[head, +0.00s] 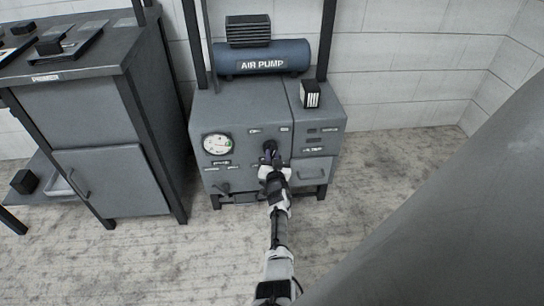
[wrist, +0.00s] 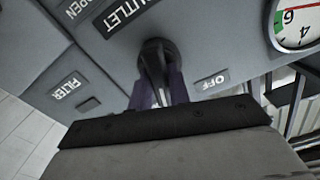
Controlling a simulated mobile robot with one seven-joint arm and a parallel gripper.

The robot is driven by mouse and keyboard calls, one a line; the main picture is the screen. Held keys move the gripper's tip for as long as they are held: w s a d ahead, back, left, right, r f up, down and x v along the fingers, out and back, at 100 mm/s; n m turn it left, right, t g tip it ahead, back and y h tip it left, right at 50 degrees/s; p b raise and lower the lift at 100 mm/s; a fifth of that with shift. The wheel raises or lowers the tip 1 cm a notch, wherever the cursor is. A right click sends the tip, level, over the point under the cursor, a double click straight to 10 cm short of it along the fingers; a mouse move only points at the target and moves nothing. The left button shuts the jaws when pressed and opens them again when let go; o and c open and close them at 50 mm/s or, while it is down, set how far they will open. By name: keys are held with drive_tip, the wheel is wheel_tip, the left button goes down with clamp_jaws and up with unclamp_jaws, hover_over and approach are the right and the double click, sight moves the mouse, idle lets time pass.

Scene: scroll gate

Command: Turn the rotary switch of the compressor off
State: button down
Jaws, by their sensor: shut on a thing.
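The compressor is a grey cabinet (head: 240,110) with a blue cylinder marked AIR PUMP (head: 262,60) on top. Its dark rotary switch (head: 270,147) is on the front face, partly hidden by my gripper (head: 271,158). In the wrist view the black switch (wrist: 156,55) shows between my gripper's fingers (wrist: 158,92), which are shut on its knob. An OFF label (wrist: 210,82) lies to the right of the switch in that view, and an OUTLET label (wrist: 125,15) lies above left. The lower part of the knob is hidden.
A round gauge (head: 217,144) is on the cabinet's left front; part of it shows in the wrist view (wrist: 298,22). A small black box (head: 310,94) sits on the cabinet top. A dark workbench (head: 100,110) stands to the left. The floor in front (head: 150,260) is clear.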

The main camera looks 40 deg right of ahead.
drive_tip(key=n, duration=0.5)
drive_tip(key=shift+f+n, duration=0.1)
drive_tip(key=shift+n, duration=0.2)
drive_tip(key=n+b, duration=0.1)
drive_tip(key=n, duration=0.3)
drive_tip(key=shift+a+n, duration=0.1)
drive_tip(key=shift+n, duration=0.2)
drive_tip(key=c, duration=1.3)
unclamp_jaws()
drive_tip(key=shift+s+a+r+p, duration=0.2)
drive_tip(key=shift+s+a+p, duration=0.1)
drive_tip(key=shift+s+p, duration=0.3)
drive_tip(key=shift+p+v, duration=5)
drive_tip(key=shift+v, duration=1.2)
